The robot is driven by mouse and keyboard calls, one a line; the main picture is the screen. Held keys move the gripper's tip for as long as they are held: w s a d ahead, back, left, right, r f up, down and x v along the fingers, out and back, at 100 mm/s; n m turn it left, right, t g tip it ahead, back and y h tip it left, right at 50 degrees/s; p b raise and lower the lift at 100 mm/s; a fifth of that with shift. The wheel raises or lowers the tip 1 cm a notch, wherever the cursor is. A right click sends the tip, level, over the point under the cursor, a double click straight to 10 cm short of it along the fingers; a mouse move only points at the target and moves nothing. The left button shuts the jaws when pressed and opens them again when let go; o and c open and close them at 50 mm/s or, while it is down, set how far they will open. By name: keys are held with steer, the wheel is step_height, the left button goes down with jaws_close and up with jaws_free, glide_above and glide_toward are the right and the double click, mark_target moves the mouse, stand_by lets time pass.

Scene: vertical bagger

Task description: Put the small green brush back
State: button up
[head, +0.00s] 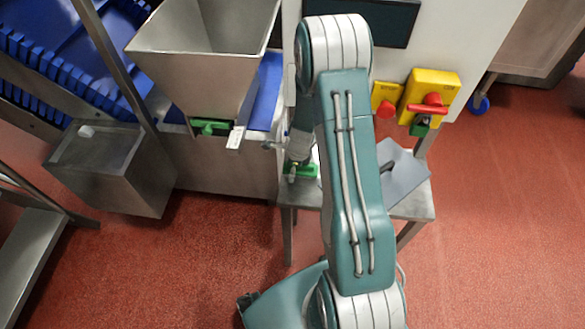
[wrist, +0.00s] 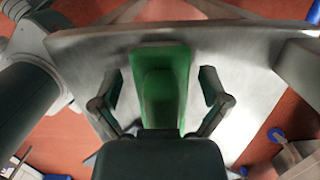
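A green brush (wrist: 165,62) lies on a steel table (wrist: 245,60) in the wrist view, its long side pointing toward my wrist. My gripper (wrist: 161,88) is open, with one finger on each side of the brush and a gap visible on both sides. The near end of the brush is hidden behind the gripper body. In the head view, a green piece (head: 302,170) shows on the small steel table (head: 412,208) beside my arm, which hides much of the table and gripper.
A steel hopper (head: 205,40) stands at the upper left, with another green item (head: 210,127) beneath it. A steel box (head: 100,165) stands left of it. A grey plate (head: 400,178) lies on the table. Yellow switch boxes (head: 430,90) are mounted behind. Red floor is clear at right.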

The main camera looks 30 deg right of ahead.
steer(key=shift+r, duration=0.1)
steer(key=r, duration=0.4)
steer(key=d+r, duration=0.1)
steer(key=r, duration=0.3)
steer(key=s+r, duration=0.1)
steer(key=r, duration=0.3)
steer(key=shift+d, duration=0.3)
steer(key=s+a+r+n+t, duration=0.1)
steer(key=s+a+r+n, duration=0.25)
steer(key=r+n, duration=0.3)
steer(key=s+a+r+n+t+h, duration=0.1)
steer(key=s+a+r+n, duration=0.3)
steer(key=r, duration=0.4)
steer(key=s+a+r+n+t, duration=0.1)
steer(key=s+a+r+n, duration=0.25)
steer(key=r+n, duration=0.4)
steer(key=s+a+r+n+t, duration=0.1)
steer(key=s+r+n, duration=0.2)
steer(key=s+n, duration=0.3)
steer(key=shift+s+r+n+t, duration=0.3)
steer(key=shift+s+r+n, duration=0.1)
steer(key=shift+s, duration=0.85)
steer(key=shift+a, duration=0.1)
